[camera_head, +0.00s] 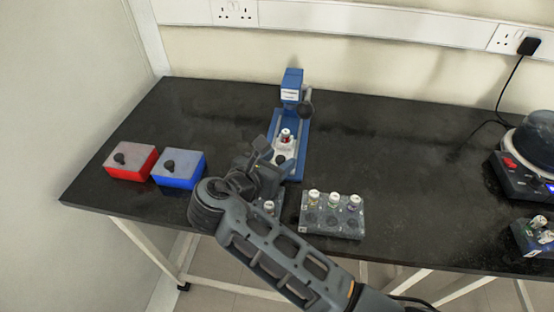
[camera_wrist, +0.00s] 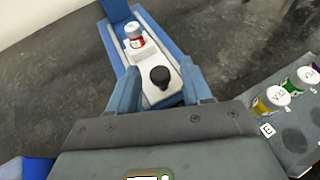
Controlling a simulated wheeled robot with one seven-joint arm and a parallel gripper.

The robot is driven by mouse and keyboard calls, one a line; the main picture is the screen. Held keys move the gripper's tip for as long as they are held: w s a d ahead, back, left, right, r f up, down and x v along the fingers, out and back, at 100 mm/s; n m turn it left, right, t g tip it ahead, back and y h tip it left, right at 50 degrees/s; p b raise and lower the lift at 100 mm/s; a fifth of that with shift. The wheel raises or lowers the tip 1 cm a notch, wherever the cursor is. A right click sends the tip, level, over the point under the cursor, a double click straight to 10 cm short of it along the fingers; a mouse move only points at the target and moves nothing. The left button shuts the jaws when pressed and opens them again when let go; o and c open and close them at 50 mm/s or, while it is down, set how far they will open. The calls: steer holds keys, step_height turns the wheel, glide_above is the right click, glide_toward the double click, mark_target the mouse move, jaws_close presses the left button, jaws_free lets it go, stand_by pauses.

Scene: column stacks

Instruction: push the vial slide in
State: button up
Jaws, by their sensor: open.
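The vial slide (camera_wrist: 153,94) is a pale carriage on the blue base of the press-like device (camera_head: 291,88). A white-capped vial with a red band (camera_wrist: 137,40) stands upright on its far part, and it also shows in the head view (camera_head: 285,136). A black knob (camera_wrist: 160,77) stands on the slide's near end. My gripper (camera_wrist: 160,88) is open, with one blue-grey finger on each side of the knob. I cannot tell whether the fingers touch it. In the head view my gripper (camera_head: 272,153) hides part of the slide's near end.
A grey rack (camera_head: 332,224) with several capped vials stands right of my gripper. A red box (camera_head: 131,166) and a blue box (camera_head: 178,174), both with black knobs, sit at left. A round machine (camera_head: 527,150) and another vial rack (camera_head: 533,239) are far right. The back middle table is clear.

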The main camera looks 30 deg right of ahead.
steer(key=shift+d, duration=0.1)
jaws_close()
stand_by(0.4)
steer(key=shift+w, duration=0.1)
